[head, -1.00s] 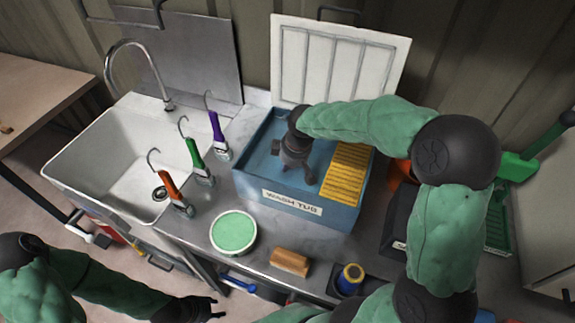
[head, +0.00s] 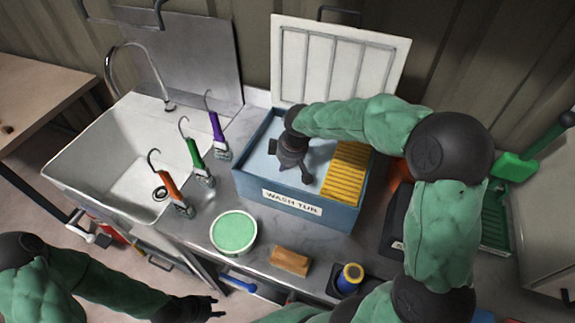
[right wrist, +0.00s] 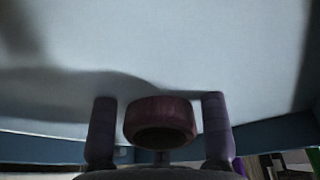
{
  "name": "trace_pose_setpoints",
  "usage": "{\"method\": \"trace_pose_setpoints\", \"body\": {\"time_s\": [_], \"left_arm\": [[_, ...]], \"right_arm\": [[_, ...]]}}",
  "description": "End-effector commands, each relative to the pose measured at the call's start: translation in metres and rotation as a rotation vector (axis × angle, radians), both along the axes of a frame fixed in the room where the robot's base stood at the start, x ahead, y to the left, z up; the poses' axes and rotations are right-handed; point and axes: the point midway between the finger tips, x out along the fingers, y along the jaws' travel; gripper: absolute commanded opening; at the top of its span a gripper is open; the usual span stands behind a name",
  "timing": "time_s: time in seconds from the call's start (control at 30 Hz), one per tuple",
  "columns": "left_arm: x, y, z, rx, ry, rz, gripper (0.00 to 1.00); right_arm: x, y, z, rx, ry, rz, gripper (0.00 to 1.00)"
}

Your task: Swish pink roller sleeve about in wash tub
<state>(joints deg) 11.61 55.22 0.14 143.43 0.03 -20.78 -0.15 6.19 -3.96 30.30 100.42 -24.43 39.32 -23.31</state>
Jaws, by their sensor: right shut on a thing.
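The blue wash tub (head: 335,212) stands on the counter, with pale liquid and a yellow ribbed board (head: 345,174) at its right side. My right gripper (head: 293,174) points down inside the tub, left of the board. The pink roller sleeve (right wrist: 160,120) shows dark and dull between the two fingers of my right gripper (right wrist: 160,130) in the right wrist view; the gripper is shut on it. The sleeve is hidden in the head view. My left gripper (head: 212,307) is open and empty, low in front of the counter.
Left of the tub are purple (head: 217,138), green (head: 197,162) and orange (head: 173,195) hooked tools and a white sink (head: 80,165). In front are a bowl of green stuff (head: 234,231), a wooden block (head: 290,261) and a yellow-topped roll (head: 350,277). A white panel (head: 335,60) stands behind.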

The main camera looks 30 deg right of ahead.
Motion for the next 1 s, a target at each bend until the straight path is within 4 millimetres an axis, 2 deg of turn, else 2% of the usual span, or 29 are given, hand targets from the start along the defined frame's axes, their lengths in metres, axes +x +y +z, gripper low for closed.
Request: {"method": "trace_pose_setpoints", "body": {"time_s": [0.23, 0.57, 1.0], "left_arm": [[0.000, 0.000, 0.002, 0.000, 0.000, 0.000, 0.40], [0.000, 0.000, 0.002, 0.000, 0.000, 0.000, 0.40], [0.000, 0.000, 0.003, 0.000, 0.000, 0.000, 0.40]], "right_arm": [[0.013, 0.012, 0.000, -0.001, 0.001, 0.002, 0.14], [0.014, 0.012, 0.000, -0.001, 0.001, 0.000, 0.14], [-0.007, -0.007, 0.000, -0.001, 0.000, -0.002, 0.14]]}}
